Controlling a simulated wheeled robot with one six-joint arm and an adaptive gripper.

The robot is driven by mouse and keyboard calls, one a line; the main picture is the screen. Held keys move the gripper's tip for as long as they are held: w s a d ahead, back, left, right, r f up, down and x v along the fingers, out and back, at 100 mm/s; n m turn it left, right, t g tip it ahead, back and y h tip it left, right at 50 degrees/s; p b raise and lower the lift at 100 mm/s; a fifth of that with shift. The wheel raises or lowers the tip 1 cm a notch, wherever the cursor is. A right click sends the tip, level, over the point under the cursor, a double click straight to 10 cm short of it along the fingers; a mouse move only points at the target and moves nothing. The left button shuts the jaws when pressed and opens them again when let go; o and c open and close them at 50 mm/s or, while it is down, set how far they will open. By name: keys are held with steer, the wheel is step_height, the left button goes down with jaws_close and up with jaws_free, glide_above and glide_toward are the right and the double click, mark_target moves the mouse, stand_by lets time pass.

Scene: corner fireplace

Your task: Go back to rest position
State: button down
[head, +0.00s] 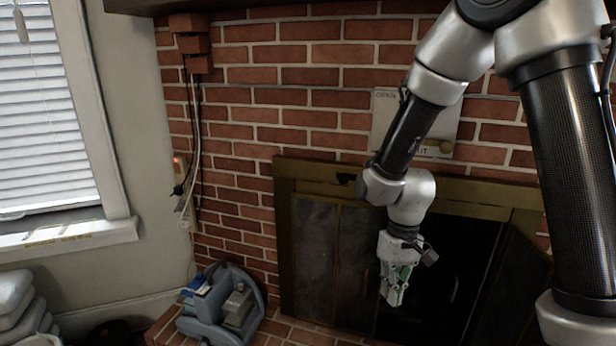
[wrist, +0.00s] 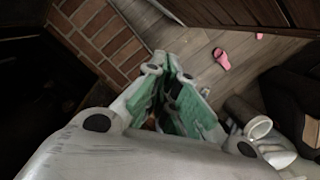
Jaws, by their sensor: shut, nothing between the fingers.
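My gripper (head: 393,290) hangs at the end of my arm in front of the dark fireplace opening (head: 430,270), fingers pointing down. In the wrist view my gripper (wrist: 172,85) shows its green-lined fingers, with their tips close together and nothing held between them. The brass-framed fireplace doors (head: 335,255) are behind my gripper, and the right door panel (head: 520,280) stands swung outward. A pale plate with a brass knob (head: 440,147) is on the brick wall, partly hidden by my forearm.
A blue-grey caddy (head: 222,310) stands on the brick hearth (head: 290,335) at lower left. White sacks (head: 20,305) lie below the window. In the wrist view, a pink slipper (wrist: 222,58) lies on the wooden floor (wrist: 200,40), and brick paving (wrist: 100,35) is at upper left.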

steer(key=s+d+r+m+t, duration=0.1)
steer(key=s+d+r+t, duration=0.2)
steer(key=s+d+r, duration=0.3)
steer(key=s+d+r+m+t, duration=0.2)
steer(key=s+d+r, duration=0.4)
steer(key=d+r, duration=0.5)
step_height(320, 180, up, 8)
steer(key=shift+d+f+m+t+h, duration=0.15)
steer(key=shift+d+m+t+h, duration=0.2)
steer(key=shift+t, duration=0.35)
